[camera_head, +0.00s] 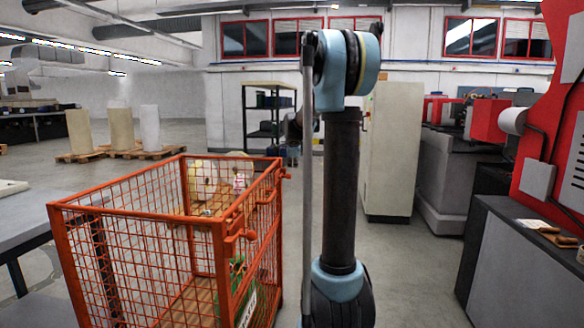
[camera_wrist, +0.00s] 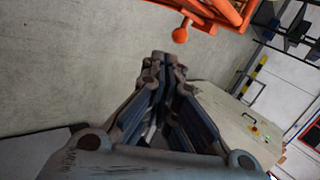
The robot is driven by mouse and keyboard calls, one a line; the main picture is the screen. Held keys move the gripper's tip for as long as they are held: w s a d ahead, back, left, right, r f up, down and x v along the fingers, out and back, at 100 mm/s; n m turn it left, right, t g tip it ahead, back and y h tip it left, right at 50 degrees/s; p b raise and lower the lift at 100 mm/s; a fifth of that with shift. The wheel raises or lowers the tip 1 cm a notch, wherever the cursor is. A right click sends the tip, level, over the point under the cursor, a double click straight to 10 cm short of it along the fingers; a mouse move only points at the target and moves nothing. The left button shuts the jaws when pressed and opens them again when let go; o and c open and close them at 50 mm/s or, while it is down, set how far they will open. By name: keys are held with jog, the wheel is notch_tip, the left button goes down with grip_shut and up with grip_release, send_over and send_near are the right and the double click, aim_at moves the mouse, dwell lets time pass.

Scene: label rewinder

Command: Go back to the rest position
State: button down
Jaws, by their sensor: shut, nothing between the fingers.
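My gripper (camera_wrist: 162,60) is shut and empty in the wrist view, its fingers together over bare grey floor. In the head view my arm stands upright right of the middle, bent at the top. There the gripper is mostly hidden by the arm, with a dark part showing just left of it. No task object is in the gripper.
An orange mesh cage (camera_head: 224,218) stands left of my arm with items inside; its edge shows in the wrist view (camera_wrist: 222,14). A pale cabinet (camera_head: 392,150) stands behind right, a red and grey machine (camera_head: 508,255) at right, a table (camera_head: 35,228) at left.

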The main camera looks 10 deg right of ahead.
jog(key=s+f+n+g, duration=0.2)
jog(key=s+f+n, duration=0.4)
jog(key=s, duration=1.1)
jog(key=s+a+f+n+g, duration=0.1)
jog(key=s+f+n, duration=0.6)
jog(key=s, duration=1.1)
jog(key=s+a+f+n+g+y, duration=0.1)
jog(key=s+f+n+g, duration=0.2)
jog(key=s, duration=1.4)
notch_tip(320, 180, down, 5)
jog(key=n, duration=0.3)
jog(key=shift+s+n, duration=0.25)
jog(key=shift+n, duration=0.05)
jog(key=shift+a+f, duration=0.1)
